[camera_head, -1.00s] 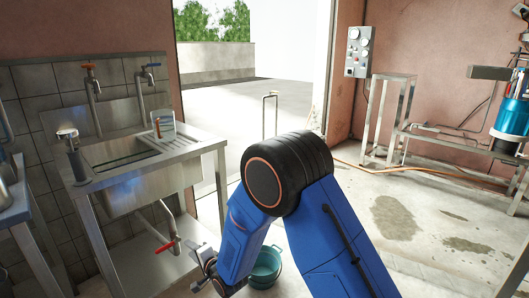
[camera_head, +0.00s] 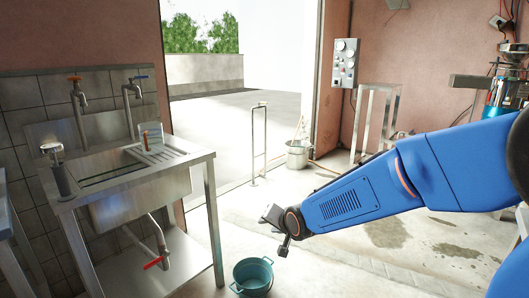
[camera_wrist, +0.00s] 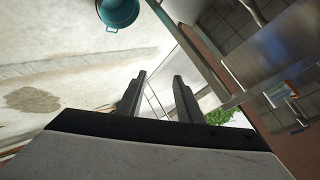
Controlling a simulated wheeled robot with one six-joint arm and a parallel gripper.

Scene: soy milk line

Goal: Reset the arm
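My blue arm stretches in from the right edge of the head view, roughly level above the floor. My gripper (camera_head: 274,228) is at its left end, to the right of the steel sink and above and beyond the teal bucket in the picture. In the wrist view, my gripper (camera_wrist: 158,97) shows two dark fingers standing apart with nothing between them, so it is open and empty.
A steel sink (camera_head: 180,150) with taps stands at the left. A teal bucket (camera_head: 253,276) is on the floor beside it and also shows in the wrist view (camera_wrist: 119,12). A grey bucket (camera_head: 297,155) stands by the doorway. The middle floor is clear.

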